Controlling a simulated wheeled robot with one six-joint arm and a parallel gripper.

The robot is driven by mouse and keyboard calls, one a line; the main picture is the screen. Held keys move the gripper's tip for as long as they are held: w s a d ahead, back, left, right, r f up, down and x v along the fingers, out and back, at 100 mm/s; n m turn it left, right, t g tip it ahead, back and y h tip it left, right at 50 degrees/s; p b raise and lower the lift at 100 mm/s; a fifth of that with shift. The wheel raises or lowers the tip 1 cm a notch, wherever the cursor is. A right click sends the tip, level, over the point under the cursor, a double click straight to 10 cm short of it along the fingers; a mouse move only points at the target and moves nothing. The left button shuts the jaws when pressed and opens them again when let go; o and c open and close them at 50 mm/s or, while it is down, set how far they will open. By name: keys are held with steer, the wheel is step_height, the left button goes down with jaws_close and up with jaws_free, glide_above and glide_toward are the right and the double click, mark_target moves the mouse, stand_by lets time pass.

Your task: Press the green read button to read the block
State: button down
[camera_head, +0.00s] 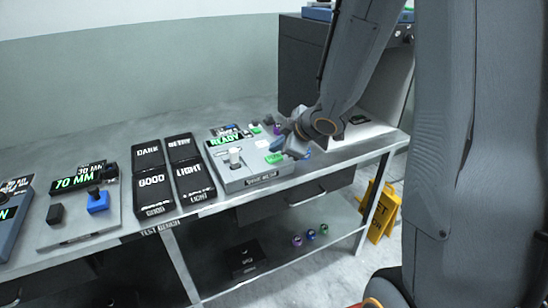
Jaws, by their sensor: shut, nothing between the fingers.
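The reading device (240,181) is a grey box on the bench with a lit green display (224,141) that says READY. A small whitish upright piece (235,157) stands on its top; I cannot tell if it is the block. The green button (274,158) is at the right of the device's top. My gripper (284,147) is shut and empty, close above and beside the green button. Whether it touches the button is unclear, as the fingers are small and partly hidden by my wrist.
Black trays (154,184) marked GOOD and LIGHT lie left of the device. Farther left is a grey unit (80,232) with a blue knob and a 70 MM display. A yellow floor sign (382,212) stands beyond the bench's right end. Small coloured items lie behind my gripper.

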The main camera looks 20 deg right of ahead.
mark_target(277, 159)
steer(key=shift+f, duration=0.1)
stand_by(0.3)
steer(key=shift+f, duration=0.35)
steer(key=shift+f+b, duration=0.45)
steer(key=shift+b, duration=0.1)
stand_by(0.6)
steer(key=shift+r, duration=0.15)
steer(key=shift+r+p, duration=0.75)
steer(key=shift+p, duration=0.25)
step_height(277, 159, up, 5)
steer(key=p, duration=0.5)
steer(key=shift+r+p, duration=0.1)
steer(key=shift+p, duration=0.2)
stand_by(0.3)
